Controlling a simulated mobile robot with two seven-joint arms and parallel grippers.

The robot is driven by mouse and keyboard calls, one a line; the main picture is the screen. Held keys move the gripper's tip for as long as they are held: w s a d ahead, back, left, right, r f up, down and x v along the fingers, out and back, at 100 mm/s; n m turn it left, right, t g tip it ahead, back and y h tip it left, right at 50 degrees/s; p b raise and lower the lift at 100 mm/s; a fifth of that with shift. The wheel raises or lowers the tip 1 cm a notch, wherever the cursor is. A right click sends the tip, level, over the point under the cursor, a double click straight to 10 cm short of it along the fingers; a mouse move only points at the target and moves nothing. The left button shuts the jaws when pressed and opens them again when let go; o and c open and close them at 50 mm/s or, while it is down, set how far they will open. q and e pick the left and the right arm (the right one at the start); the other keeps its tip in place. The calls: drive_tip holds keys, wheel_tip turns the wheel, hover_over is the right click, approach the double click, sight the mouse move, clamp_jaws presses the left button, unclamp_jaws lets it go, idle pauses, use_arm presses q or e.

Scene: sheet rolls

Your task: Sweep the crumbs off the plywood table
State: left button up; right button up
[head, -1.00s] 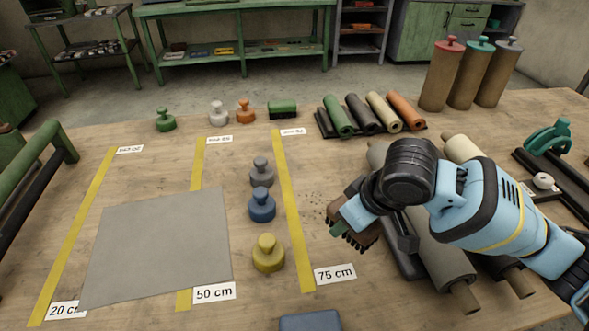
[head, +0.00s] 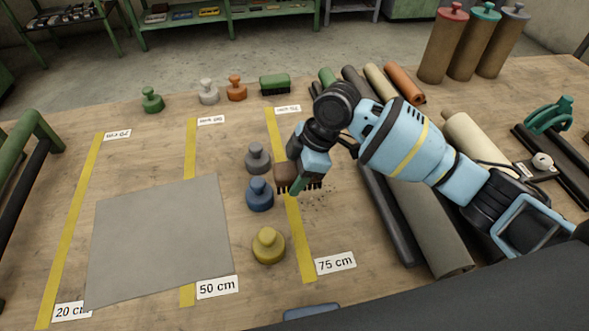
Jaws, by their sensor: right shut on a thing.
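Small dark crumbs (head: 319,197) lie scattered on the plywood table (head: 375,290), just right of the rightmost yellow strip. My right gripper (head: 304,173) is shut on a brown and green brush (head: 286,174) with dark bristles. The brush is over that yellow strip, just left of and beyond the crumbs, close to the grey and blue weights. I cannot tell whether its bristles touch the table. My left gripper is not in view.
A grey weight (head: 257,158), a blue weight (head: 260,194) and a yellow weight (head: 268,246) stand left of the strip. A grey sheet (head: 160,240) lies further left. Rolls (head: 430,235) lie to the right. A green block (head: 275,85) stands at the back.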

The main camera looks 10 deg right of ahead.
sight(303, 201)
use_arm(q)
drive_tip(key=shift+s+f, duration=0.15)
use_arm(e)
drive_tip(key=shift+f, duration=0.15)
